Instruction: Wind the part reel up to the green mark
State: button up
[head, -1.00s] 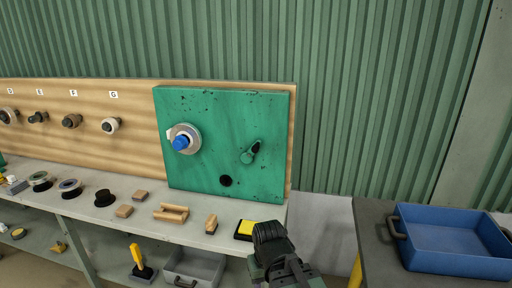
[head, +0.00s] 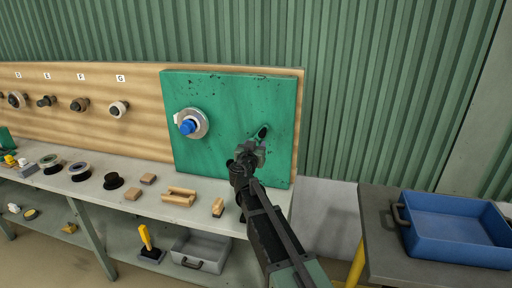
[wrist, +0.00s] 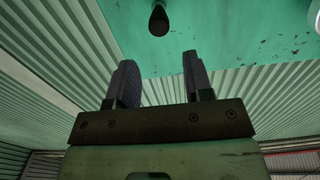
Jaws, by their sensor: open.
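The reel (head: 193,123) is a grey disc with a blue hub, mounted on the left of the green panel (head: 230,95). A small pale piece shows at its left edge. A dark crank handle (head: 263,131) sticks out on the panel's right; its lower end is hidden behind my gripper (head: 251,150). In the wrist view a dark rounded knob (wrist: 158,20) lies ahead of my gripper (wrist: 158,60), in line with the gap between the fingers. The fingers are apart and empty, and do not touch the knob. I cannot make out a green mark on the reel.
Below the panel, a grey shelf bench (head: 95,195) holds wooden blocks (head: 180,197) and several spools. Labelled spools hang on the wooden board (head: 140,85) at left. A blue tray (head: 455,232) stands on a table at right. The space before the panel is otherwise clear.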

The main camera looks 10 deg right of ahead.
aim_at(261, 136)
jog(key=shift+x, duration=4.45)
